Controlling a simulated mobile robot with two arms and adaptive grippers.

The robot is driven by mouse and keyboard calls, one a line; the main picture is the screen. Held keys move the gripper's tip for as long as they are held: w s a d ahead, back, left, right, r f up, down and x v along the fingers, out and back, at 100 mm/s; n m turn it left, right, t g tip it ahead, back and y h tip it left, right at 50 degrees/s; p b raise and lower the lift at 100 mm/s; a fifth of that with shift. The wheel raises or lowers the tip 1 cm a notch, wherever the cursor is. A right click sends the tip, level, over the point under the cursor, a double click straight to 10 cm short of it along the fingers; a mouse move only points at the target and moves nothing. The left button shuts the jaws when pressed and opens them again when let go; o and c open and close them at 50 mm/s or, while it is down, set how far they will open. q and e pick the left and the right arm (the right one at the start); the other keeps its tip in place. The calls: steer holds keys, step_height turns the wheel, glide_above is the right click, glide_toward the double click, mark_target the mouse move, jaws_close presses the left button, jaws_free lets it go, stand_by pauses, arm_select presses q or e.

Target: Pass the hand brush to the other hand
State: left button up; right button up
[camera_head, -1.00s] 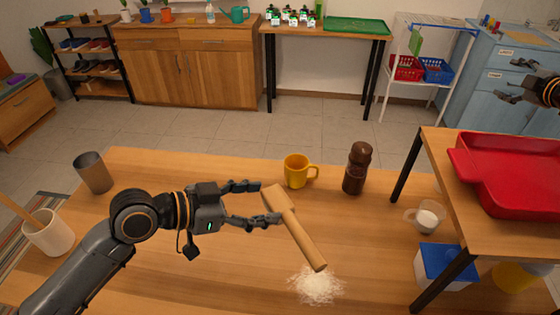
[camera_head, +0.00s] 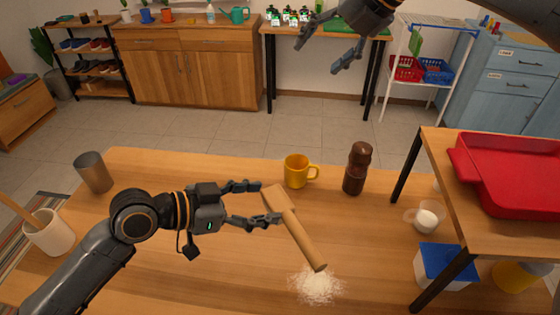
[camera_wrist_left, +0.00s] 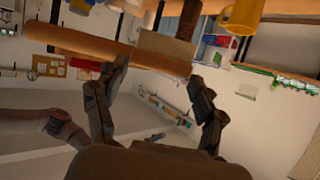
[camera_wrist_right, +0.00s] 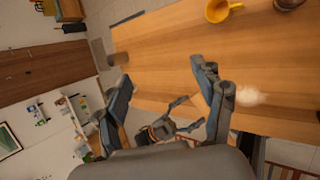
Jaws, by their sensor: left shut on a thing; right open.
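The hand brush (camera_head: 300,238) is pale wood with a block-like head and a rounded handle. In the head view its handle points down and right, toward a white powder pile (camera_head: 316,286). My left gripper (camera_head: 270,203) is shut on the head end and holds it over the table. The brush also shows between the fingers in the left wrist view (camera_wrist_left: 165,45). My right gripper (camera_head: 318,56) is open and empty, high at the top of the head view, apart from the brush. Its wrist view shows my left gripper and part of the brush (camera_wrist_right: 200,103) below.
A yellow mug (camera_head: 296,171) and a dark pepper mill (camera_head: 355,168) stand just behind the brush. A metal cup (camera_head: 93,172) and white crock (camera_head: 47,233) are at left. A raised shelf with a red tray (camera_head: 510,170) stands at right.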

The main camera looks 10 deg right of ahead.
arm_select(q)
steer(key=shift+w, duration=0.1)
arm_select(e)
steer(key=s+a+f+n+g+h, duration=0.2)
steer(key=s+a+f+n+g, duration=0.1)
steer(key=s+a+f, duration=0.35)
steer(key=n+g+h, duration=0.3)
steer(key=n, duration=0.1)
glide_above(280, 205)
step_height(280, 205, down, 6)
step_height(280, 205, down, 12)
steer(key=shift+f, duration=0.1)
steer(key=shift+c, duration=0.2)
arm_select(q)
steer(key=shift+d, duration=0.1)
arm_select(e)
steer(key=c, duration=1.3)
arm_select(q)
steer(key=o, duration=1.3)
arm_select(e)
steer(key=shift+o, duration=0.2)
